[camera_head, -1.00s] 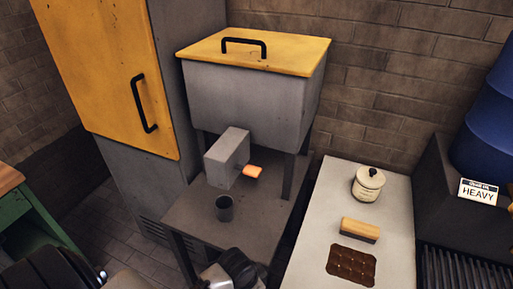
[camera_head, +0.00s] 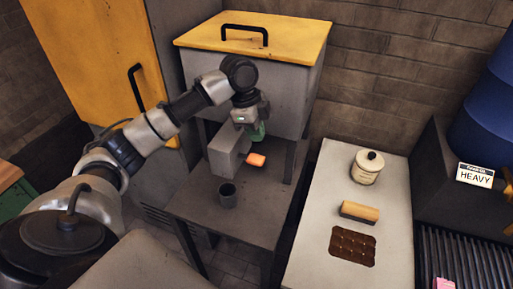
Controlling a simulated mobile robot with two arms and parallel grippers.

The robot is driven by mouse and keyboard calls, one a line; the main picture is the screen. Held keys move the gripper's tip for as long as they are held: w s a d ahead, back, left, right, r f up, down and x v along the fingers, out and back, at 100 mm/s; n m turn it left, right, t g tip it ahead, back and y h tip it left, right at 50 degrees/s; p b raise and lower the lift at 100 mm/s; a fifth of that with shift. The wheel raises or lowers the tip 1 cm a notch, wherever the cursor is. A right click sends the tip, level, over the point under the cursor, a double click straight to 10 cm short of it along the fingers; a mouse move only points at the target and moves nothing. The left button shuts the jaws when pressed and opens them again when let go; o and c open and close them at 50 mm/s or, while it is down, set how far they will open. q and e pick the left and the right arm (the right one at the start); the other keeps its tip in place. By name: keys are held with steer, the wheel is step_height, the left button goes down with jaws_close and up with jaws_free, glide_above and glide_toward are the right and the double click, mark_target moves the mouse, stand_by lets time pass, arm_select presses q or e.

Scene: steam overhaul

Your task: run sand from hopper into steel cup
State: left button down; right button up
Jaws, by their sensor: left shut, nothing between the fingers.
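The hopper (camera_head: 240,82) is a grey bin with a yellow lid, standing on legs above a low grey table. A grey spout box (camera_head: 228,150) sits below its front, with an orange lever tab (camera_head: 256,160) on its right side. The steel cup (camera_head: 227,195) stands upright on the table, below and in front of the spout box. My left gripper (camera_head: 257,132) is shut and empty, pointing down just above the orange tab and apart from it. Its fingertips look greenish and small. My right gripper does not show.
A pale bench (camera_head: 310,230) to the right holds a lidded cream jar (camera_head: 368,167), a wood-backed brush (camera_head: 360,212) and a brown pad (camera_head: 352,245). A blue drum (camera_head: 490,125) and a HEAVY sign (camera_head: 475,175) are at far right. A yellow-doored cabinet (camera_head: 95,65) stands left.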

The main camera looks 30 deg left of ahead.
arm_select(q)
steer(key=a+r, duration=0.3)
steer(key=r, duration=0.3)
steer(key=shift+w+a+m+h, duration=0.2)
steer(key=shift+a+m+h, duration=0.1)
steer(key=shift+a, duration=0.05)
steer(key=p, duration=0.3)
glide_toward(258, 158)
steer(key=x, duration=0.6)
steer(key=shift+w+d, duration=0.1)
steer(key=shift+d, duration=0.15)
steer(key=shift+f, duration=0.5)
